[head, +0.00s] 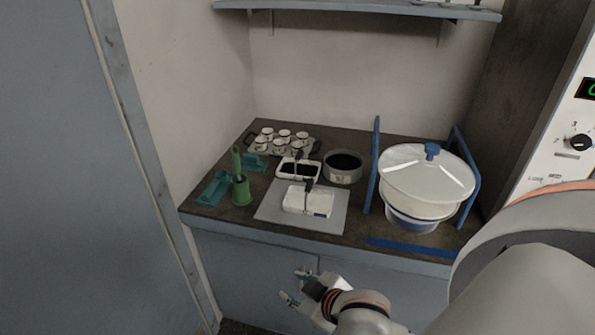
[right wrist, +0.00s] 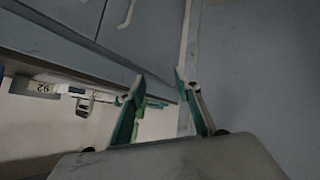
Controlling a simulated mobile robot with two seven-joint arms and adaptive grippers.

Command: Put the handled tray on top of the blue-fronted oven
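The handled tray (head: 288,153) appears to be the metal tray at the back left of the counter, with dark handles at its ends and several small white cups in it. My right gripper (head: 296,287) is open and empty, in front of and below the counter edge, well apart from the tray. In the right wrist view its two fingers (right wrist: 158,100) stand apart with nothing between them. My left gripper is not in view. I cannot make out a blue-fronted oven in either view.
The counter (head: 345,225) also holds a white lidded tub (head: 425,178) between blue side frames, a dark-filled round pan (head: 343,166), two white scale-like devices (head: 307,201), and green tools (head: 241,190). A shelf (head: 360,8) hangs above. A white control panel (head: 565,140) stands at right.

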